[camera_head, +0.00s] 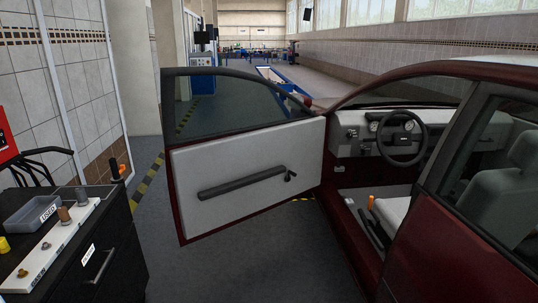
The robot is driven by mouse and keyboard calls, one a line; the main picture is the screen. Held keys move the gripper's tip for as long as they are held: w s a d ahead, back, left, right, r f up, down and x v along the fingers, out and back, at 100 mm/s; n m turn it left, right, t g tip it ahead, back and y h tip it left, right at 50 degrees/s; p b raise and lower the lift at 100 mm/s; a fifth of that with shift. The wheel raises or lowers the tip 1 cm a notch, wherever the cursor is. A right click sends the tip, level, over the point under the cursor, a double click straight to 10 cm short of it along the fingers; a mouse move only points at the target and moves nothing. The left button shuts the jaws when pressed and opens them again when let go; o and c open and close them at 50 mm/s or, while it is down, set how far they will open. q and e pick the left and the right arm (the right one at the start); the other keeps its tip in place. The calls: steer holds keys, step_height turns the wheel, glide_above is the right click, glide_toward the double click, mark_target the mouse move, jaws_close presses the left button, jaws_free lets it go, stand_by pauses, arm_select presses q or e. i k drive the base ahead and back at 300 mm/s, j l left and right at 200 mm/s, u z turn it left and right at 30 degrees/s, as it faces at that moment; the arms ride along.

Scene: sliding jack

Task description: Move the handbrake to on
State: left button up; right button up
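The dark red car (430,235) stands at the right with its front door (240,185) swung wide open toward me. Low inside the door opening, beside the pale seat (395,212), is a dark, slanted lever-like part (371,231). A small orange piece (371,202) shows just above it. This looks like the handbrake area, but it is too small to tell which part is the handbrake or how it is set. Neither of my grippers shows in the head view.
The steering wheel (402,137) and pale dashboard (350,140) are inside the car. A black cabinet (85,255) with a grey bin (32,212) and small parts on top stands at the left. Grey floor (195,275) is clear between cabinet and door.

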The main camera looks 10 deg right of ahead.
mark_target(381, 247)
steer(key=i+z, duration=0.1)
steer(key=i, duration=0.45)
steer(key=i+j+z, duration=0.15)
steer(key=i, duration=0.45)
steer(key=i+j+z, duration=0.1)
steer(key=i, duration=0.45)
